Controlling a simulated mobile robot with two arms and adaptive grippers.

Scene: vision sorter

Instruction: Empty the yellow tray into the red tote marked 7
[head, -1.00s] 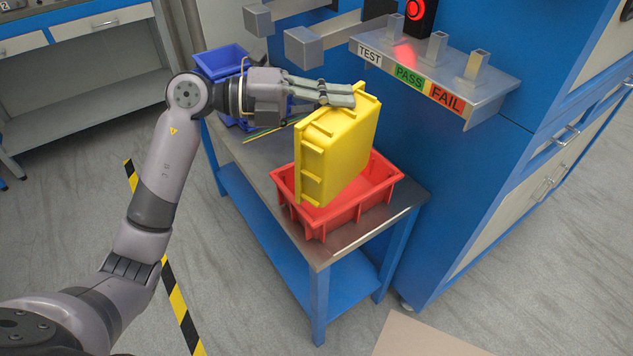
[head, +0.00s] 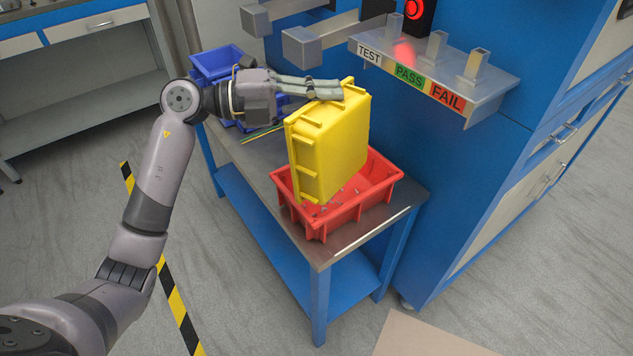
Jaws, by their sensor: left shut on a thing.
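My left gripper (head: 328,90) is shut on the tray's upper edge. The red tote (head: 345,215) stands on the near part of a metal-topped table. Several small grey pieces lie in the tote below the tray. The tray's inside faces away, so I cannot see whether anything is left in it. No mark 7 can be read on the tote. My right gripper is not in view.
Blue bins (head: 220,62) stand at the table's far end, with thin coloured rods (head: 262,134) near them. A shelf (head: 440,75) labelled TEST, PASS and FAIL juts from the blue cabinet (head: 480,170) at right. Grey blocks on arms (head: 302,47) stick out behind the tray.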

